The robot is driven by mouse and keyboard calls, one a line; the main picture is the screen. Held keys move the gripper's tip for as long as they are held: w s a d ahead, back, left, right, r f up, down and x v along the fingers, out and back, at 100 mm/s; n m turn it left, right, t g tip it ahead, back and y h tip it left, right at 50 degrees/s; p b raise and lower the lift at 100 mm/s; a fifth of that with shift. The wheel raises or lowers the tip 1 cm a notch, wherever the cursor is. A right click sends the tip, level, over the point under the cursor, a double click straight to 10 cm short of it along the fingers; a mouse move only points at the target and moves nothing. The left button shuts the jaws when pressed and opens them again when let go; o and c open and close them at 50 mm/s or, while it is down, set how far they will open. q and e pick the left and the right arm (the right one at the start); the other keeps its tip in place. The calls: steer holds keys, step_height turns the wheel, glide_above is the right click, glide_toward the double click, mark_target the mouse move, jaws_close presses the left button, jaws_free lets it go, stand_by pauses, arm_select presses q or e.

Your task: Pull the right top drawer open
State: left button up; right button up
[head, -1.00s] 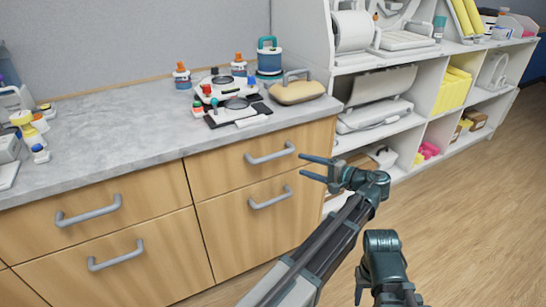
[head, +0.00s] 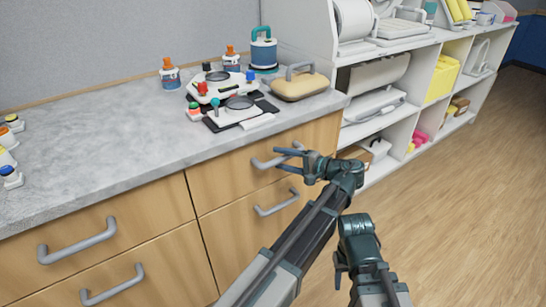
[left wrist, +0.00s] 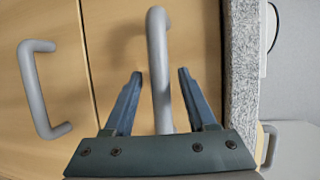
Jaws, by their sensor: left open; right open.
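The right top drawer (head: 222,178) is a light wood front under the grey counter and looks flush with the cabinet. Its grey bar handle (head: 262,163) shows in the head view, with its right end partly hidden by my left gripper (head: 285,159). In the left wrist view the handle (left wrist: 158,60) stands between the two open fingers of my left gripper (left wrist: 160,75), with a gap on each side. My right gripper (head: 340,280) is open, low and to the right, away from the drawers.
The lower drawer's handle (head: 278,203) is just below. Two more handles, upper (head: 78,242) and lower (head: 112,286), are at left. The counter (head: 90,165) carries bottles, a tan case (head: 300,86) and devices. White shelves (head: 350,140) stand right; the floor (head: 470,210) is clear.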

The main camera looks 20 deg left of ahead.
arm_select(q)
jaws_close()
stand_by(1.4)
